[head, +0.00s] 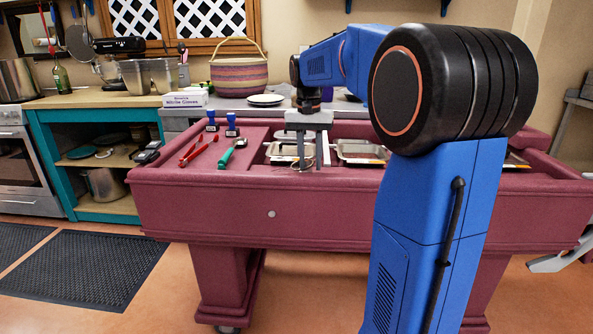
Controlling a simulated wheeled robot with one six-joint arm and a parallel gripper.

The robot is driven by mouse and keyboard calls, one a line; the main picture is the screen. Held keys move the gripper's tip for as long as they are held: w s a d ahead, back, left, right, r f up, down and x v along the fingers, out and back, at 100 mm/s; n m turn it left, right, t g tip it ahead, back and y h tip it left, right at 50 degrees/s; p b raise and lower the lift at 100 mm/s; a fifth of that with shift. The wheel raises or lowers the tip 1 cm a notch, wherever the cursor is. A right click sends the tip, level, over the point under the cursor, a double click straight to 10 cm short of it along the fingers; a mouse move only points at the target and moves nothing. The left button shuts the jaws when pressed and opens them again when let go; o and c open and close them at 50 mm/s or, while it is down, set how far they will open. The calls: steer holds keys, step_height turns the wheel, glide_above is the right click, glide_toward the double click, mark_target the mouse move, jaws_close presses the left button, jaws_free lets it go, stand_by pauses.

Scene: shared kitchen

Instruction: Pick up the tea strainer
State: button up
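My gripper (311,166) points straight down over the maroon table, with its two grey fingers apart and a gap showing between them. A small, thin, pale wire-like thing (301,167) lies by the fingertips at the front edge of a metal tray; it may be the tea strainer, but it is too small and too covered by the fingers to be sure. I cannot tell whether the fingers touch it. No other thing in view looks clearly like a tea strainer. My own arm hides part of the table's right side.
Shallow metal trays (361,151) sit in the maroon table (330,205). Red tongs (198,150), a green-handled tool (231,153) and two blue-topped items (232,125) lie to the left. A striped basket (239,76) and a white plate (265,100) stand on the counter behind.

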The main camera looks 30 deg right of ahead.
steer(key=shift+c, duration=0.2)
jaws_close()
steer(key=shift+r, duration=0.15)
